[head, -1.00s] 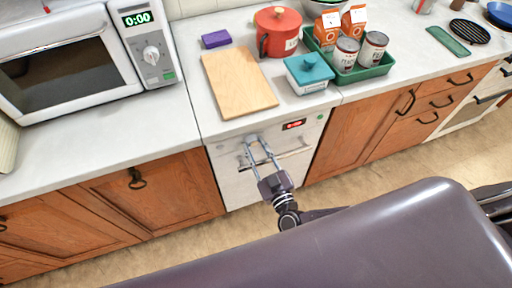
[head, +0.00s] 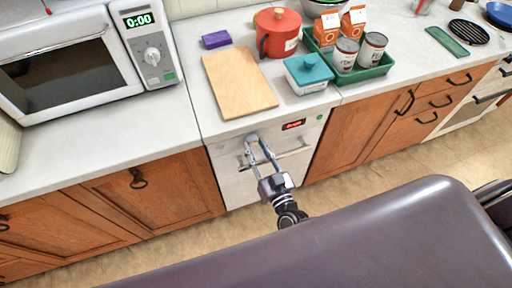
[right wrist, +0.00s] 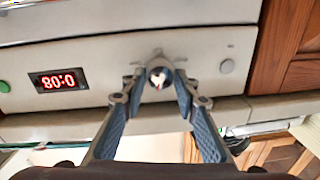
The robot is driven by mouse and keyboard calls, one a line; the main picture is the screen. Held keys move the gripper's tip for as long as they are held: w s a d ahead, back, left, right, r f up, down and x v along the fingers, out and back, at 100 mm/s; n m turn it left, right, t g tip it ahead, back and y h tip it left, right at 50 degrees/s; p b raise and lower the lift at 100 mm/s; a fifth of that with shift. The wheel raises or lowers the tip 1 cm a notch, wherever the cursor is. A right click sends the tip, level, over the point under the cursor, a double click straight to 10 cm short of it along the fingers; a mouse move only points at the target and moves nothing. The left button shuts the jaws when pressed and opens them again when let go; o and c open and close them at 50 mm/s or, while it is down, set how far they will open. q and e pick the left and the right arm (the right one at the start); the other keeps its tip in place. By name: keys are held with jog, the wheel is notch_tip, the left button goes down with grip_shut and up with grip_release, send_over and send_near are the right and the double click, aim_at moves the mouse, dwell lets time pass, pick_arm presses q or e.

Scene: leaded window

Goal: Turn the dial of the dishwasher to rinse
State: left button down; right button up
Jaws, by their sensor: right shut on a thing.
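The dishwasher (head: 227,165) is a white-fronted unit under the counter, with a bar handle across its front. Its dial (right wrist: 159,76) is a small round knob on the control panel, with a red and white mark on its face. My right gripper (right wrist: 158,84) is shut on the dial, with one fingertip at each side of it. In the head view the right gripper (head: 255,141) reaches the panel from the front, and its fingers largely hide the dial. My left gripper is not in view.
A red-lit display (head: 293,124) and a green button (head: 319,117) are on the panel. The handle (head: 290,153) runs just below the dial, close to my fingers. A cutting board (head: 238,82) and a teal-lidded box (head: 309,73) stand on the counter above.

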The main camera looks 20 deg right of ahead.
jog(key=m+b, duration=0.2)
jog(key=m, duration=0.3)
jog(key=shift+f, duration=0.2)
jog(key=shift+r+m+b, duration=0.1)
jog(key=shift+m+b, duration=0.75)
jog(key=shift+m, duration=0.85)
jog(key=shift+h, duration=0.3)
jog(key=o, duration=1.1)
jog(key=shift+d, duration=0.1)
jog(key=shift+o, duration=0.2)
jog(key=s, duration=1.2)
jog(key=shift+d+f, duration=0.3)
jog(key=shift+d, duration=0.05)
jog(key=shift+f, duration=0.1)
